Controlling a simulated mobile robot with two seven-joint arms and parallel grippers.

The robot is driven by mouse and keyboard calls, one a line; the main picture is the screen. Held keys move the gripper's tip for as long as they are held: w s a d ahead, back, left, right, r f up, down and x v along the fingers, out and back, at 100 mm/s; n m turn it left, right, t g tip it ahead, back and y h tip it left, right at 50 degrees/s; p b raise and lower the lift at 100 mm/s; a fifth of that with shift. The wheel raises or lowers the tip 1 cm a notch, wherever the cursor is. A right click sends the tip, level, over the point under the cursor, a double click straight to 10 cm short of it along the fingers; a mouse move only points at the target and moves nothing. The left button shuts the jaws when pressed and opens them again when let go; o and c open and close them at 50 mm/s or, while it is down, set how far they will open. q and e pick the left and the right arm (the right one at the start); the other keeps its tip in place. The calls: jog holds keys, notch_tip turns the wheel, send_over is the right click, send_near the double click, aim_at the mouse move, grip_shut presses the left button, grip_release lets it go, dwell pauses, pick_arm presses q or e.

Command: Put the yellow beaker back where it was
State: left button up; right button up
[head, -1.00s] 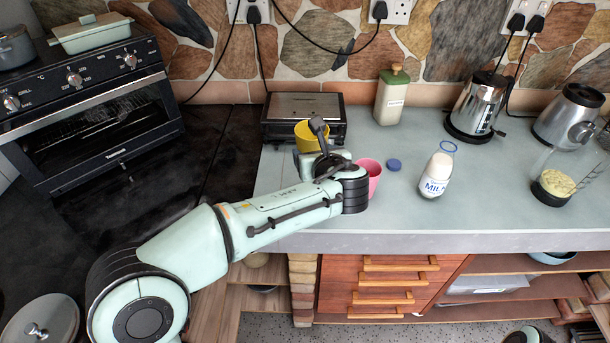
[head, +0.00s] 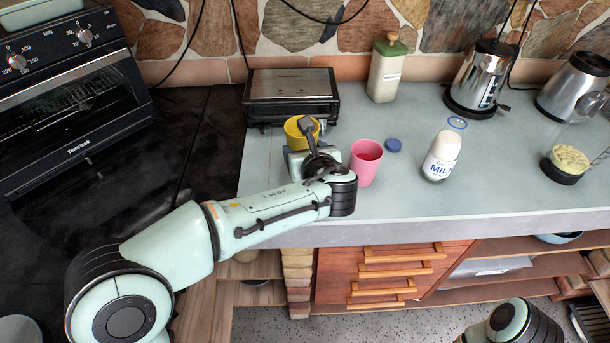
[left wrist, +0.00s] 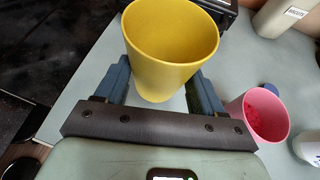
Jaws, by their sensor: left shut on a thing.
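The yellow beaker (head: 297,136) is upright at the left end of the grey counter, in front of the black grill. My left gripper (head: 306,146) is shut on it, and the wrist hides its lower part in the head view. In the left wrist view the yellow beaker (left wrist: 168,62) stands between the two blue fingers of my left gripper (left wrist: 160,88). I cannot tell whether its base touches the counter. A pink beaker (head: 365,163) stands just right of my left wrist, and shows in the left wrist view (left wrist: 258,116). My right gripper is out of view.
The black grill (head: 291,94) stands close behind the yellow beaker. A blue cap (head: 393,145), a milk bottle (head: 441,157), a green-topped container (head: 386,72) and a kettle (head: 479,81) are to the right. The counter's front middle is clear. A dark oven (head: 75,85) stands left.

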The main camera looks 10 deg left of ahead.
pick_arm(q)
notch_tip(320, 180, down, 6)
jog(key=shift+f+b, duration=0.25)
jog(key=shift+b, duration=0.5)
jog(key=shift+f, duration=0.15)
jog(key=o, duration=1.1)
jog(key=shift+r, duration=0.2)
jog(key=p+v, duration=0.1)
jog(key=v, duration=1.1)
jog(key=shift+d, duration=0.1)
